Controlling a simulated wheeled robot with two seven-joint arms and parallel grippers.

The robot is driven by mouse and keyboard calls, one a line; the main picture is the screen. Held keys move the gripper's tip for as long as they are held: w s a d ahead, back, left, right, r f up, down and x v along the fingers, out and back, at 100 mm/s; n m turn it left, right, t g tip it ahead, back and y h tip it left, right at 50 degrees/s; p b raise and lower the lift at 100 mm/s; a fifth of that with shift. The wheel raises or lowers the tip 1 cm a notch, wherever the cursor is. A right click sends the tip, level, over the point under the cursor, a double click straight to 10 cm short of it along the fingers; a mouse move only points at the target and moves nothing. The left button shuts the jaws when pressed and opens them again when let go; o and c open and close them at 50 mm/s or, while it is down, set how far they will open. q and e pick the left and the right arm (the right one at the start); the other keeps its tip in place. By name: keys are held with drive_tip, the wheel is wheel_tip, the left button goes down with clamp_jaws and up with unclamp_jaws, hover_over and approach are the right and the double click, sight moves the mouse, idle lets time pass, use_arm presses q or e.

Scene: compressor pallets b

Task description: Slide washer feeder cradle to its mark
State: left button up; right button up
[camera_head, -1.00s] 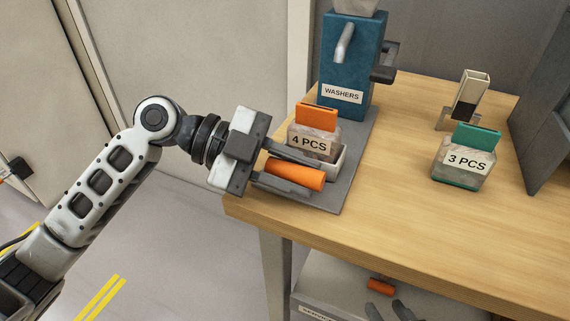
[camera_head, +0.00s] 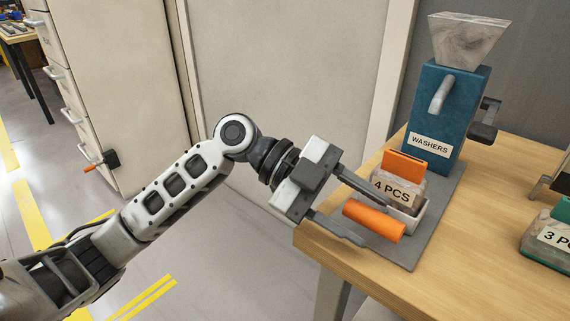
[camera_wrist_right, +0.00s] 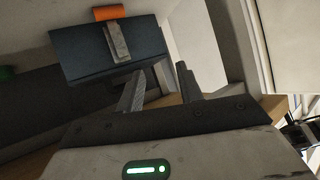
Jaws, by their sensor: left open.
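The washer feeder (camera_head: 436,112) is a blue box labelled "WASHERS" with a hopper on top, standing on a grey base plate (camera_head: 437,205). In front of it on the plate sits the light cradle (camera_head: 406,226), with an orange cylindrical handle (camera_head: 374,220). The cradle holds a clear bin (camera_head: 398,188) labelled "4 PCS" with an orange card. My left gripper (camera_head: 352,206) is open at the handle, one finger on each side of its left end; contact cannot be told. My right gripper (camera_wrist_right: 160,86) is open and empty, below a dark blue block with a grey bar (camera_wrist_right: 117,42).
A "3 PCS" bin (camera_head: 548,240) with a green card stands at the right on the wooden table (camera_head: 480,230). The table's front-left edge lies under my left gripper. A cabinet (camera_head: 110,90) stands at the left; the floor between is clear.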

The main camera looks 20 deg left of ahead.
use_arm(q)
drive_tip(key=b+v, duration=0.1)
drive_tip(key=v, duration=1.2)
drive_tip(key=shift+a, duration=0.35)
drive_tip(key=shift+s, duration=0.15)
use_arm(e)
drive_tip(key=shift+s+f, duration=0.1)
drive_tip(key=shift+f, duration=0.1)
